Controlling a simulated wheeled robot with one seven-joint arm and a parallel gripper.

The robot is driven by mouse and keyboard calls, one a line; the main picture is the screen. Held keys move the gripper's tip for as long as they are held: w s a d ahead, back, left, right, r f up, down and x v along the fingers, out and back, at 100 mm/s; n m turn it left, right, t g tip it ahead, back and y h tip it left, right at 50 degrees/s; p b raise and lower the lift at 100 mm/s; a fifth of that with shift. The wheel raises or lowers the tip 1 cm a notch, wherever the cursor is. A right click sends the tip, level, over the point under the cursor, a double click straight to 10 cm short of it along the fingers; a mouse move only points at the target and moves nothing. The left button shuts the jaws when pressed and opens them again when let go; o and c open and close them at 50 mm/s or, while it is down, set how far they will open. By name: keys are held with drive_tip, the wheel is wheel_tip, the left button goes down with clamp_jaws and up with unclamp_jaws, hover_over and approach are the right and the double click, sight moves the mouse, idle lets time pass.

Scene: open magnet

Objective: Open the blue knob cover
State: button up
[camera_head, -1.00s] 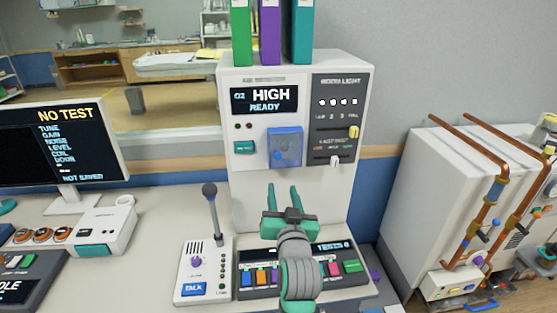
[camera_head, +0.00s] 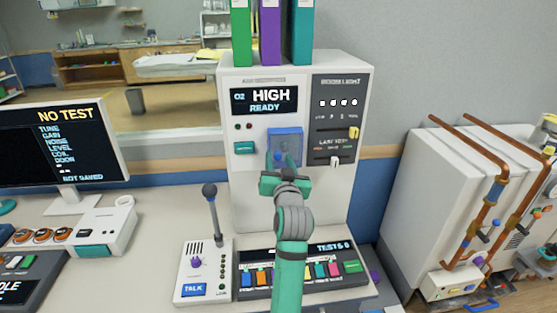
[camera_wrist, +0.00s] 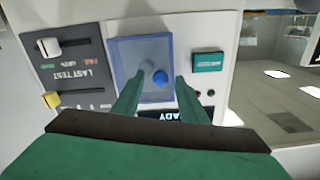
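The blue see-through cover (camera_head: 287,138) is a square box on the front of the white cabinet and looks closed. A small blue knob (camera_wrist: 160,77) shows on its front in the wrist view, where the cover (camera_wrist: 128,55) appears upside down; a greyish round shape shows faintly beside the knob. My gripper (camera_head: 281,158) is in front of the lower part of the cover, partly hiding it. In the wrist view my gripper (camera_wrist: 158,88) is open, its two green fingers apart on either side of the knob. I cannot tell whether they touch the cover.
A teal button (camera_head: 244,148) is left of the cover, and a dark slider panel (camera_head: 338,120) is to its right. A microphone (camera_head: 210,195) on a talk box stands below left. A keypad (camera_head: 255,270) lies under my arm. Binders (camera_head: 270,35) stand on the cabinet.

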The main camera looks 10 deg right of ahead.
drive_tip(key=shift+w, duration=0.45)
clamp_jaws()
drive_tip(key=shift+s, duration=0.1)
